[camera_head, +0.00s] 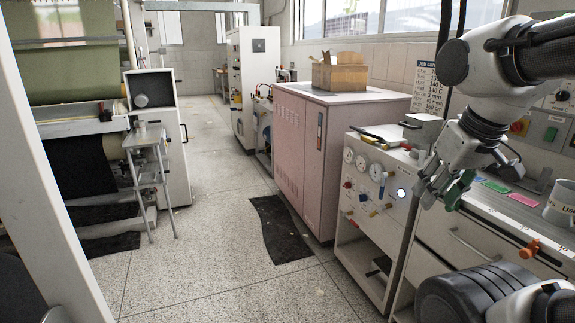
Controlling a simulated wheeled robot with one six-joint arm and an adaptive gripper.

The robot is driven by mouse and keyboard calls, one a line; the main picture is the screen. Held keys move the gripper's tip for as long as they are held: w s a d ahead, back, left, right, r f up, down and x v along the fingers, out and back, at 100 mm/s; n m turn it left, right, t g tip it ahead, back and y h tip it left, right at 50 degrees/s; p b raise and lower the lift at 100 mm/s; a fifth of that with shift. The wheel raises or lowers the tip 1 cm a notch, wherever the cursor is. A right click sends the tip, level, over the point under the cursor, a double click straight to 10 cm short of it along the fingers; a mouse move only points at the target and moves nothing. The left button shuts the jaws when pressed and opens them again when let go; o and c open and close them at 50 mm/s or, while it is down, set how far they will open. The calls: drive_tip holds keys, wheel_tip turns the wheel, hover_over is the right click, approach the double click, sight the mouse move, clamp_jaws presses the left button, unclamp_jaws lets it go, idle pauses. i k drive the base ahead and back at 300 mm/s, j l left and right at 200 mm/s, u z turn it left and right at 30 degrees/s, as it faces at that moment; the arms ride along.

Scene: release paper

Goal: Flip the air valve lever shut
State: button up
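A white panel (352,190) with round gauges stands right of the middle. Small coloured valve handles sit below the gauges: a red one (347,185), a blue one (362,198) and a yellow one (374,213). I cannot tell which of them is the air valve lever, or its position. My gripper (440,196) hangs from the arm at the right, pointing down in front of the panel's right side and the bench. A dark green piece (458,190) shows at its fingers; I cannot tell whether it is held. The finger gap is unclear.
An orange knob (529,249) sits on the bench's front edge. Green and pink cards and a white mug (561,204) lie on the bench top (500,208). A pink cabinet (300,150) bears a cardboard box (339,74). The floor left of the panel is open, with a dark mat (280,230).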

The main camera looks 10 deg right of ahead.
sight(382, 187)
drive_tip(key=i+j+z, duration=0.2)
drive_tip(key=i+z, duration=0.2)
drive_tip(key=i+j+z, duration=0.6)
drive_tip(key=z, duration=0.15)
drive_tip(key=i+j+z, duration=0.2)
drive_tip(key=j+z, duration=0.15)
drive_tip(key=j, duration=0.15)
drive_tip(key=i+j+z, duration=0.25)
drive_tip(key=j+z, duration=0.15)
drive_tip(key=j, duration=0.45)
drive_tip(key=i+j+z, duration=0.1)
drive_tip(key=j+z, duration=0.25)
drive_tip(key=j, duration=0.5)
drive_tip(key=j+z, duration=0.4)
drive_tip(key=j, duration=0.45)
